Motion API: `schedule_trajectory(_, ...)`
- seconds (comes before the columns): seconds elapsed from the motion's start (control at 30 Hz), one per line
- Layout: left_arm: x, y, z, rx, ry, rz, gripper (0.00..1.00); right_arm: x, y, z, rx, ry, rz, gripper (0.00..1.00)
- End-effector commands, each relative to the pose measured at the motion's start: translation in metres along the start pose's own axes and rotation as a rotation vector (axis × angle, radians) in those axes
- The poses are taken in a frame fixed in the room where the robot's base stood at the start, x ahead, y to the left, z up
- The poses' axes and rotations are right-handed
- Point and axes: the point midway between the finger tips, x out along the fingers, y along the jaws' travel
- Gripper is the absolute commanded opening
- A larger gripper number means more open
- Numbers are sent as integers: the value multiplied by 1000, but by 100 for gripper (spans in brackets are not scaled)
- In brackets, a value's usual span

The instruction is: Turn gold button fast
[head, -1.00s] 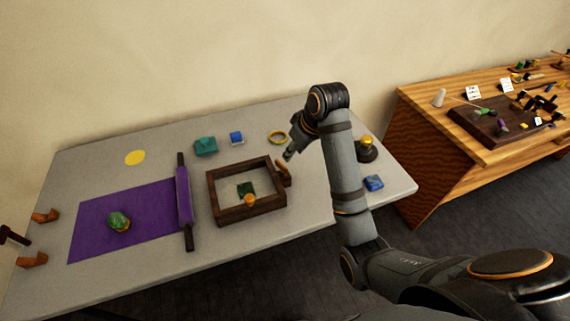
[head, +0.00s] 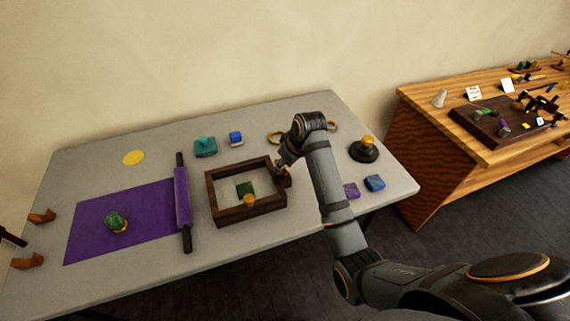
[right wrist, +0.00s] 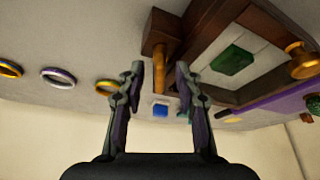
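A gold button-like knob (head: 367,142) sits on a round black base at the table's right end. Another small gold knob (head: 249,200) is on the near side of a dark wooden frame (head: 222,213); it also shows in the right wrist view (right wrist: 302,62). My right gripper (head: 282,167) is at the frame's far right corner. In the right wrist view, my right gripper (right wrist: 159,69) is open, with an upright orange-brown handle (right wrist: 160,62) in line with the gap between its fingers. I cannot tell if they touch it.
A green square (head: 245,188) lies inside the frame. A purple roller (head: 182,196) and purple mat (head: 90,220) are to its left. Teal (head: 205,147) and blue (head: 236,138) blocks stand behind. Blue (head: 375,183) and purple (head: 351,191) blocks lie near the right edge.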

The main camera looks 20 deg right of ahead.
Motion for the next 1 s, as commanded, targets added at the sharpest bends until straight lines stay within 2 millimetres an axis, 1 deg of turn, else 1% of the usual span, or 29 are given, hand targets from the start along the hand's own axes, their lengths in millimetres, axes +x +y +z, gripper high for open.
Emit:
schedule_trajectory(0.07, 0, 0, 0, 0, 0, 0, 0, 0, 0, 0, 0, 0, 0, 34)
schedule_trajectory(0.1, 0, 0, 0, 0, 0, 0, 0, 0, 0, 0, 0, 0, 0, 31)
schedule_trajectory(0.33, 0, 0, 0, 0, 0, 0, 0, 0, 0, 0, 0, 0, 0, 0)
schedule_trajectory(0.67, -3, 0, 0, 0, 1, 0, 0, -2, 0, 0, -8, 0, -3, 0)
schedule_trajectory(0.87, -17, -1, -2, 0, 1, 0, 0, -5, 1, -2, -68, 0, -27, 0)
schedule_trajectory(1.0, -34, -2, -3, 0, 1, 0, 0, -7, 2, -2, -152, -2, -63, 0)
